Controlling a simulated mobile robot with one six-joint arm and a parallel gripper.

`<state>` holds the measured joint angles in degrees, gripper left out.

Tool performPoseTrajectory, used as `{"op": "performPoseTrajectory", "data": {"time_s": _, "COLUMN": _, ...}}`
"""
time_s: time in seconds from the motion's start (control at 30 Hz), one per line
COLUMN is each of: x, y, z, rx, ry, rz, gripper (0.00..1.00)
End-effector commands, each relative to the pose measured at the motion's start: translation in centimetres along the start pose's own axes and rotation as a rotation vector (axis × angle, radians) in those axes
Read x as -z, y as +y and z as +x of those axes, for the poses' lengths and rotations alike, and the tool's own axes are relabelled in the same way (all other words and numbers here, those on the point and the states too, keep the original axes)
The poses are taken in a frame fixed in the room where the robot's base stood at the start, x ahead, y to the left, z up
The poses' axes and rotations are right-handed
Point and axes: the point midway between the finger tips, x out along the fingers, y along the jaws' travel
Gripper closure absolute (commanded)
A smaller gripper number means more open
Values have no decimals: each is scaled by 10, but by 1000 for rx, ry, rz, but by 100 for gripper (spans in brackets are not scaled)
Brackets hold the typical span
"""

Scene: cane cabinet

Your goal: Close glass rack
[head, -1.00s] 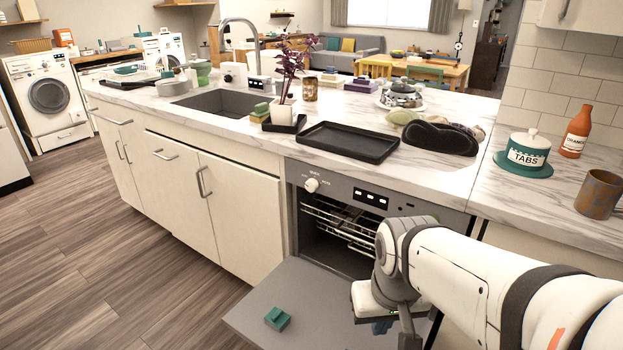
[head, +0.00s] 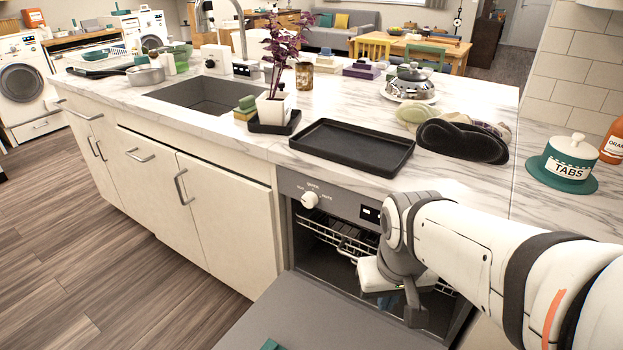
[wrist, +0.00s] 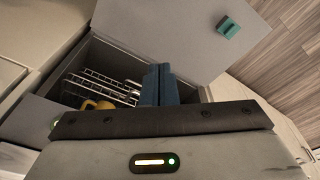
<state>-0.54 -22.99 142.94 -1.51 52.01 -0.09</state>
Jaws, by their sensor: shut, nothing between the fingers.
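The dishwasher (head: 330,203) under the counter has its door (head: 300,312) folded down open. A wire rack (head: 345,243) shows in its upper opening, partly hidden by my arm. In the wrist view the wire rack (wrist: 100,88) lies left of my fingers, with a yellow mug (wrist: 95,104) by it. How far the rack is pulled out is unclear. My gripper (wrist: 158,82) has its blue fingers together and empty, in front of the opening. I cannot tell whether they touch the rack.
A green object (wrist: 228,27) lies on the open door. Above, the counter holds a black tray (head: 352,146), a potted plant (head: 274,108), a dark cloth-like item (head: 462,140) and a TABS jar (head: 568,160). Floor left of the door (head: 120,270) is clear.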

Motion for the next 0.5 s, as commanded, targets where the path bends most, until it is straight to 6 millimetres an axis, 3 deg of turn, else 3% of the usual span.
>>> {"op": "performPoseTrajectory", "data": {"time_s": 0.13, "x": -2, "y": 10, "z": 27, "rx": -105, "ry": -128, "rz": -175, "gripper": 100}}
{"op": "performPoseTrajectory", "data": {"time_s": 0.27, "x": 5, "y": 24, "z": 57, "rx": -288, "ry": -305, "rz": -456, "gripper": 100}}
{"op": "performPoseTrajectory", "data": {"time_s": 0.37, "x": 22, "y": 33, "z": 77, "rx": -457, "ry": -438, "rz": -697, "gripper": 100}}
{"op": "performPoseTrajectory", "data": {"time_s": 0.5, "x": 61, "y": 32, "z": 101, "rx": -717, "ry": -588, "rz": -1031, "gripper": 100}}
